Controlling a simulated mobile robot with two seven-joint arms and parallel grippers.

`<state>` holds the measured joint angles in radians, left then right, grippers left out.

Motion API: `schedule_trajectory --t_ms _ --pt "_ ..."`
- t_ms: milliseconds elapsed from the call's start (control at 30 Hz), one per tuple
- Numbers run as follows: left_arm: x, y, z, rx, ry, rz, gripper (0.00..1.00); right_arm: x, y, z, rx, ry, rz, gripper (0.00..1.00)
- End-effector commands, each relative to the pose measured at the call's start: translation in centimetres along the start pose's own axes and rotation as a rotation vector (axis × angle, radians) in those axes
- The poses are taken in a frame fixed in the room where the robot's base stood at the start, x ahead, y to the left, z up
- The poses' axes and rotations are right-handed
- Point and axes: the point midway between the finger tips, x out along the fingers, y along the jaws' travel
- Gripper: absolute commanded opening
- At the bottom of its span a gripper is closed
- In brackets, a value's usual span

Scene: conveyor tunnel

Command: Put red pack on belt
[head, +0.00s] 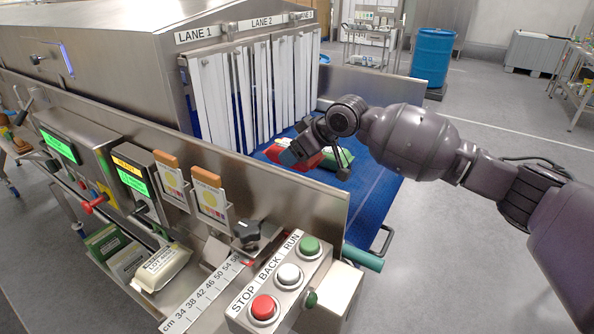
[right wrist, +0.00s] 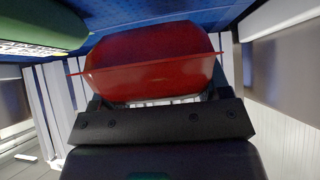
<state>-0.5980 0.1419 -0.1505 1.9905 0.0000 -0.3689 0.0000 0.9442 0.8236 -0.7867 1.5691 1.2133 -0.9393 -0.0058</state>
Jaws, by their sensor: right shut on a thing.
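The red pack (head: 308,158) is at my right gripper (head: 304,146) over the blue belt (head: 372,190), just in front of the strip curtain. In the right wrist view the red pack (right wrist: 150,62) fills the space at the jaws, and the right gripper (right wrist: 155,105) is shut on it. The pack is close to the blue belt (right wrist: 200,15); I cannot tell whether it touches. A green pack (head: 338,157) lies on the belt right beside the red one. It also shows in the right wrist view (right wrist: 45,25). My left gripper is not in view.
White curtain strips (head: 255,90) hang under the LANE 1, 2 and 3 labels. A steel side wall (head: 270,190) edges the belt in front. The button box (head: 285,280) and a wrapped pack (head: 160,268) are nearer. The belt's right part is bare.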

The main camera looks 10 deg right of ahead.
Motion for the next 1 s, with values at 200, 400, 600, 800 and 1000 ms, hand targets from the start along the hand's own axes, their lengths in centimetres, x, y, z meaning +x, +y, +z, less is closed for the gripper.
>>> schedule_trajectory --t_ms 200,400,600,800,1000 --pt "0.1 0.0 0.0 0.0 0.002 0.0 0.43 1.6 0.0 1.6 0.002 -0.002 -0.001 0.28" --pt "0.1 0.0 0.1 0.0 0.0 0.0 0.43 3.7 0.0 3.6 0.001 0.0 -0.001 0.28" --pt "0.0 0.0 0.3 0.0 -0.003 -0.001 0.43 3.9 0.0 3.9 -0.001 0.001 0.0 0.28" --pt "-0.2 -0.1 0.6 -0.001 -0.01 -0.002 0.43 4.0 0.0 4.0 0.0 -0.001 0.0 0.92" --pt "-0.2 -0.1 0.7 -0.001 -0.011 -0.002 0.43 4.0 0.0 4.0 0.0 -0.001 0.0 0.96"
